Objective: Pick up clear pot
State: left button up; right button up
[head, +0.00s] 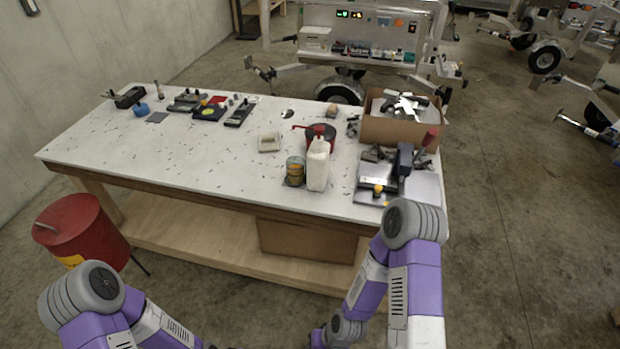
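No thing in the head view is plainly a clear pot. The closest in shape is a small round container (295,171) with a yellowish lower part, standing on the white-topped workbench (220,160) near its front edge; I cannot tell whether it is see-through. Nothing on the bench is touched by my arms.
A cardboard box (398,128) of metal parts is at the back right, with a tool with a red handle (428,139) nearby. A red drum (80,229) stands left. The bench's left middle is clear.

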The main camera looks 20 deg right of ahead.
aim_at(296, 165)
jog(key=z, duration=0.8)
jog(key=i, duration=0.75)
jog(key=u, duration=0.8)
